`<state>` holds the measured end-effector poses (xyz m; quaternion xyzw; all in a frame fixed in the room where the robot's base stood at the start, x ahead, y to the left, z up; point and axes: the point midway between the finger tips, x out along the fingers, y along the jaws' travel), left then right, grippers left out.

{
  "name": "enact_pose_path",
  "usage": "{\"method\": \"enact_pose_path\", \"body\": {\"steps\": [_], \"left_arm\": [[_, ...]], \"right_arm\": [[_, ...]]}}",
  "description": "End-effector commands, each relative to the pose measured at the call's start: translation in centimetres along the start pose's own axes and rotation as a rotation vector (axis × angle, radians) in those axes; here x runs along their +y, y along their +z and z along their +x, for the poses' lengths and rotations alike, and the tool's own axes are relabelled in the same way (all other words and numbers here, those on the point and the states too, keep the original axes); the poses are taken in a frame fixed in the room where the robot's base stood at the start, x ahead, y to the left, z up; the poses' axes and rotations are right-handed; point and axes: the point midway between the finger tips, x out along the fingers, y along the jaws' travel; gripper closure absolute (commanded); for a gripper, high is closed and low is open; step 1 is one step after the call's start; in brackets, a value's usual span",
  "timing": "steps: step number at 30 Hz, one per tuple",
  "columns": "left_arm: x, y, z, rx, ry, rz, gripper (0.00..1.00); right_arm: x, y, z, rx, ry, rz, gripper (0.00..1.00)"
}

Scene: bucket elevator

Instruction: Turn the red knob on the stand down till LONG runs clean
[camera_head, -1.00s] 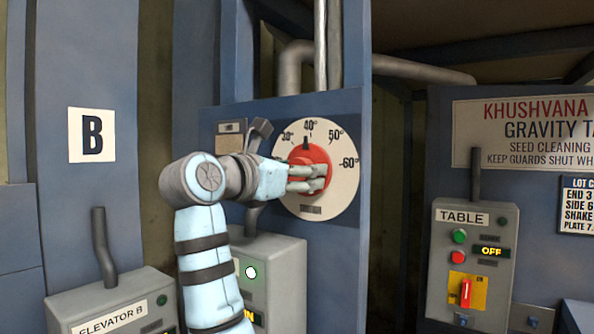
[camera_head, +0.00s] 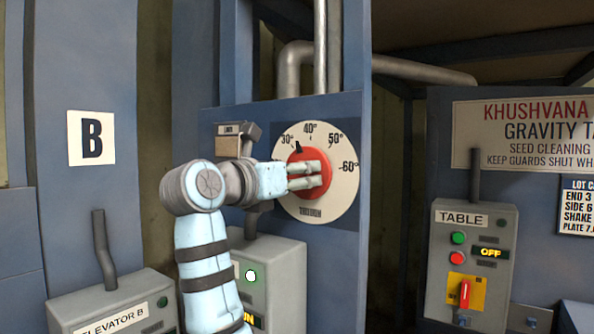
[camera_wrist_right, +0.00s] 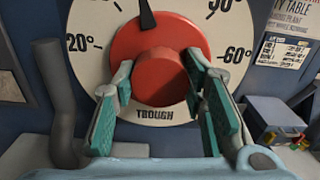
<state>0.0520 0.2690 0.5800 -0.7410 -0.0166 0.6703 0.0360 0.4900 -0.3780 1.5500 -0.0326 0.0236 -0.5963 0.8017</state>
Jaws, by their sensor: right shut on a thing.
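The red knob (camera_head: 316,155) sits in the middle of a cream dial (camera_head: 345,195) marked in degrees, with TROUGH lettered below it. Its black pointer stands between 30° and 40°. My right gripper (camera_head: 322,173) reaches in from the left and is shut on the knob. In the right wrist view, the knob's round hub (camera_wrist_right: 160,78) lies between the two fingers of the right gripper (camera_wrist_right: 158,66). A small box with a tan window (camera_head: 229,146) is left of the dial; its label is too small to read. My left gripper is not in view.
A grey panel with a lit white button (camera_head: 280,270) stands below the dial. The ELEVATOR B box (camera_head: 90,305) is at the lower left. The TABLE box (camera_head: 500,235), reading OFF, is to the right. A grey pipe (camera_head: 415,66) runs above.

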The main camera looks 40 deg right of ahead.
Motion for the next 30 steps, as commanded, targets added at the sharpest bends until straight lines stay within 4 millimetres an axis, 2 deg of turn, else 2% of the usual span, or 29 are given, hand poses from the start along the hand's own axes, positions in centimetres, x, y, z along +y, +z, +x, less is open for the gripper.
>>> {"method": "enact_pose_path", "body": {"steps": [15, 30], "left_arm": [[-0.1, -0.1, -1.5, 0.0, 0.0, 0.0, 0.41], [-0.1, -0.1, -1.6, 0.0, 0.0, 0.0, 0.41]], "right_arm": [[0.0, 0.0, 0.0, 0.002, 0.001, -0.337, 0.89], [0.0, 0.0, 0.0, 0.001, 0.001, -0.395, 0.89]]}}
